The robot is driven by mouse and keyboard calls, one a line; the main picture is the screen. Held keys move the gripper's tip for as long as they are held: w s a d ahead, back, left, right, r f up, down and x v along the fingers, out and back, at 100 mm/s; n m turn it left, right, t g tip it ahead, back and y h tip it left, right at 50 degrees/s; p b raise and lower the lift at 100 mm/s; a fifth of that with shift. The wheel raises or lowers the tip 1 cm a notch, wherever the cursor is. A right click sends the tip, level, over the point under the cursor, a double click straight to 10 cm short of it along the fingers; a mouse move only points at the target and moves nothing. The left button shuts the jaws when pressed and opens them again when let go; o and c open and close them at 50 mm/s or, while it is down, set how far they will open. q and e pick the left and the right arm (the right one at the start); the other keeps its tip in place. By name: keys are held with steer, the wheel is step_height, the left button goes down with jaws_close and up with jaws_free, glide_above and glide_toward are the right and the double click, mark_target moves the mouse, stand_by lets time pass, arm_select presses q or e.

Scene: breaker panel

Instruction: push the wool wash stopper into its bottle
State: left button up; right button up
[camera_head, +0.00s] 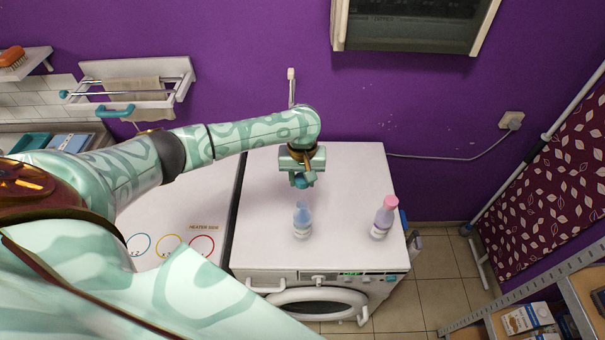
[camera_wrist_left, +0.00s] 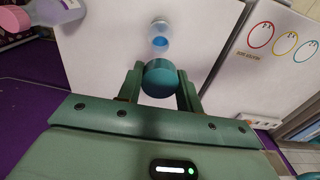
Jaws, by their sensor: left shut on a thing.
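My left gripper (camera_head: 305,172) is shut on a round teal stopper (camera_head: 301,182). In the left wrist view the stopper (camera_wrist_left: 160,78) sits between the two fingers. A clear bottle with blue contents and a pale label (camera_head: 302,222) stands upright on the white washing machine, with no cap on it. In the head view the stopper appears above and behind this bottle, apart from it. In the left wrist view the open bottle (camera_wrist_left: 160,30) shows beyond the stopper, seen from above. The label cannot be read. My right gripper is not in view.
A lilac bottle with a pink cap (camera_head: 383,218) stands to the right on the washing machine top (camera_head: 345,165). A white surface with coloured rings (camera_head: 170,245) lies to the left. A purple wall (camera_head: 250,60) is behind. The top between the two bottles is clear.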

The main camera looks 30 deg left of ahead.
arm_select(q)
steer(key=b, duration=0.2)
glide_above(303, 201)
steer(key=s, duration=0.1)
steer(key=shift+s+d+f, duration=0.1)
steer(key=shift+d+f, duration=0.05)
steer(key=shift+f, duration=1.8)
steer(key=shift+s+d+f, duration=0.1)
steer(key=shift+d+f, duration=0.05)
steer(key=shift+f, duration=1.75)
steer(key=shift+p, duration=0.55)
steer(key=shift+p, duration=0.45)
steer(key=shift+f+b, duration=0.85)
steer(key=shift+f, duration=0.45)
